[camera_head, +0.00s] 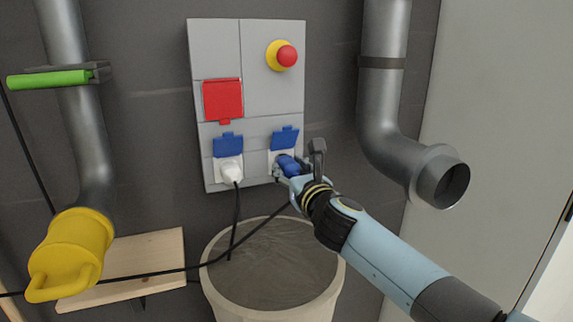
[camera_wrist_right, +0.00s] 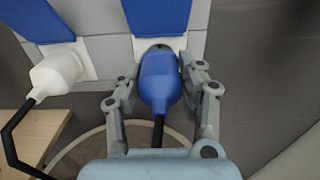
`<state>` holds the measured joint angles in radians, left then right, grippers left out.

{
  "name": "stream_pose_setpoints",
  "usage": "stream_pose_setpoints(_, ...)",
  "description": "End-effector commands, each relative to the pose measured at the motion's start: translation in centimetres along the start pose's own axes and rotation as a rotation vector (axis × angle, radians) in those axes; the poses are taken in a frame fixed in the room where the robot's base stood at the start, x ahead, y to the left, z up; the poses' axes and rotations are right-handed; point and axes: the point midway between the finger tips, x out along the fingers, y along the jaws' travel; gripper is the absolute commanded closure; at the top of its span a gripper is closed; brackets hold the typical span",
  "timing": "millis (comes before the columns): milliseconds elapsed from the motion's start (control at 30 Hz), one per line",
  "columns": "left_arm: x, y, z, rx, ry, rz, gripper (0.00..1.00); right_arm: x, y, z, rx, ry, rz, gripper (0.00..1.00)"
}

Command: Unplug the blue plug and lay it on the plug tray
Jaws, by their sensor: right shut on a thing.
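The blue plug (camera_head: 288,165) is at the right-hand socket of the grey wall panel (camera_head: 215,55), under a raised blue flap (camera_head: 285,137). In the right wrist view the blue plug (camera_wrist_right: 160,82) points at the white socket, with a dark round opening showing just behind its tip; I cannot tell how far in it sits. My right gripper (camera_head: 284,171) is shut on the plug, one finger on each side, and its black cable hangs down between them. My left gripper is not in view. A wooden board (camera_head: 150,257) at lower left may be the plug tray; I cannot be sure.
A white plug (camera_head: 231,170) with a black cable sits in the left socket, close beside. A round bin (camera_head: 270,265) stands below. Grey pipes flank the panel, the left one with a yellow cap (camera_head: 70,250). A red emergency button (camera_head: 287,56) is above.

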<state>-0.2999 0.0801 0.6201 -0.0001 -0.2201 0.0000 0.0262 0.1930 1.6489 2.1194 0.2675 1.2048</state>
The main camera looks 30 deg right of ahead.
Motion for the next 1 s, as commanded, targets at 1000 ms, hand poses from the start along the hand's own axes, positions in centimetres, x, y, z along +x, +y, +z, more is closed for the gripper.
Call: stream_pose_setpoints(1000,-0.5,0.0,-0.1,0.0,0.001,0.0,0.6,-3.9,0.0,0.1,0.0,-0.001,0.0,1.0)
